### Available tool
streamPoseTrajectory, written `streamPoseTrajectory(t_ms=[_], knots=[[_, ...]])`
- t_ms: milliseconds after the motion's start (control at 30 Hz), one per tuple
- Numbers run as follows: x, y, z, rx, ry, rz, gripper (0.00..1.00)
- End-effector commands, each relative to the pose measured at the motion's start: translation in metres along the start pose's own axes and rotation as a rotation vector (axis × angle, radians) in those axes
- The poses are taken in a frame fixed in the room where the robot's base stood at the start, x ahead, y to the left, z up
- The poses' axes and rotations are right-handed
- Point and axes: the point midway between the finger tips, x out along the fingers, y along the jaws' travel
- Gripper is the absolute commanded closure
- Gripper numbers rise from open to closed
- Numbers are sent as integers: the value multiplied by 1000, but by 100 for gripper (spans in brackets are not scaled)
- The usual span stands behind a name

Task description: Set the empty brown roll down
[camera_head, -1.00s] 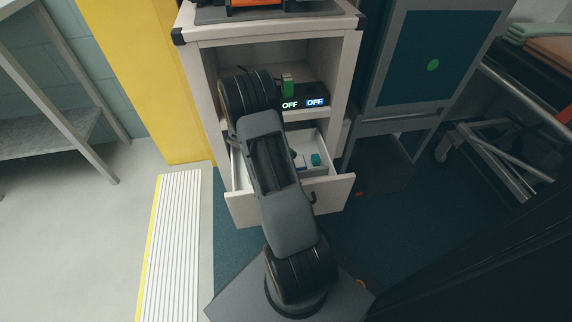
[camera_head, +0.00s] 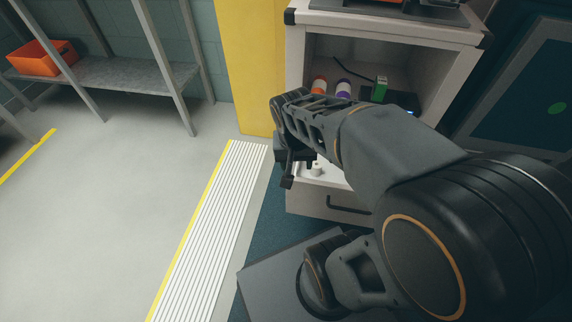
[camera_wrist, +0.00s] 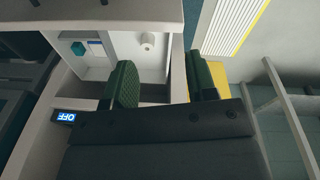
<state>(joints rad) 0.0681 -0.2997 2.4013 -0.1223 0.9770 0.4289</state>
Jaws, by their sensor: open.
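My gripper (camera_head: 288,172) is at the left front of the cabinet, over the left side of the open drawer (camera_head: 350,202). In the wrist view my gripper (camera_wrist: 163,78) has its two green ridged fingers apart, with nothing visible between them. A small pale roll with a hole (camera_head: 316,170) lies in the drawer, just right of the gripper. It also shows in the wrist view (camera_wrist: 147,41), beyond the fingers and apart from them. It looks white; I cannot make out a brown roll in either view.
An orange-marked container (camera_head: 319,85) and a purple-marked one (camera_head: 343,88) stand on the cabinet shelf, near a small green item (camera_head: 380,88). A teal item (camera_wrist: 78,48) lies in the drawer. The floor at left is open, up to a bench (camera_head: 120,72).

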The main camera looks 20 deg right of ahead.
Motion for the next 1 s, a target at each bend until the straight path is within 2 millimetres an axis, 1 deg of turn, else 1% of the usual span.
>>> streamPoseTrajectory(t_ms=[33,100,200,300,433,667,767,867,967,1000], knots=[[-6,-6,7,-89,34,-39,48],[-12,-13,14,-203,72,-80,48],[-17,-20,22,-318,114,-118,48],[-20,-23,25,-382,140,-138,48],[-20,-25,27,-412,150,-146,48],[-21,-25,27,-412,150,-145,48],[-24,-24,26,-412,150,-145,48],[-33,-24,25,-414,152,-146,48],[-50,-24,22,-418,157,-149,48],[-60,-23,20,-420,160,-150,48]])
